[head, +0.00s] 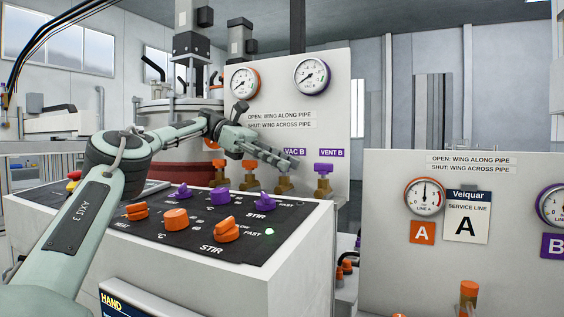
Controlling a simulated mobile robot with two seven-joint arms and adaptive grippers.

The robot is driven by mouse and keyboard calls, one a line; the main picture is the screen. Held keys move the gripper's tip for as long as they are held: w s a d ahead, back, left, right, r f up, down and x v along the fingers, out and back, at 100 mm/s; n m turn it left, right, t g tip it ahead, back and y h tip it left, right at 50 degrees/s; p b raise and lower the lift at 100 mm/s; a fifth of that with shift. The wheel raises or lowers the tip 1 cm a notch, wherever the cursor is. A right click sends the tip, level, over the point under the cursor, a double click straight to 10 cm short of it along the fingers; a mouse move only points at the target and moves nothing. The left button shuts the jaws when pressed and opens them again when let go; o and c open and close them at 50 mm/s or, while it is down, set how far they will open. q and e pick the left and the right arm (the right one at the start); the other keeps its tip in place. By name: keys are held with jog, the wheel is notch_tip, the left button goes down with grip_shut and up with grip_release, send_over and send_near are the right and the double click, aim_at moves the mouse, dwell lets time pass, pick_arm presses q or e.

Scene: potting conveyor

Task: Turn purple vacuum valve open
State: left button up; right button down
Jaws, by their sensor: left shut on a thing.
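The VAC B valve (284,184) stands on the rear panel, its brass body showing below my fingers. Its purple wing is mostly hidden behind my left gripper (284,160). That gripper reaches in from the left over the console, its fingers shut on the wing beside the purple VAC B label (294,152). I cannot tell which way the wing points. The panel sign (281,120) reads open with the wing along the pipe, shut with it across. My right gripper is not in view.
The purple VENT B valve (323,168) stands close on the right, and orange-winged valves (249,165) on the left. A console (270,246) with orange and purple knobs lies below the arm. Round gauges (311,76) sit above. A second panel (390,270) stands at the right.

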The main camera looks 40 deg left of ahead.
pick_arm(q)
jog(key=shift+f, duration=0.15)
jog(key=o, duration=1.2)
jog(key=shift+a, duration=0.1)
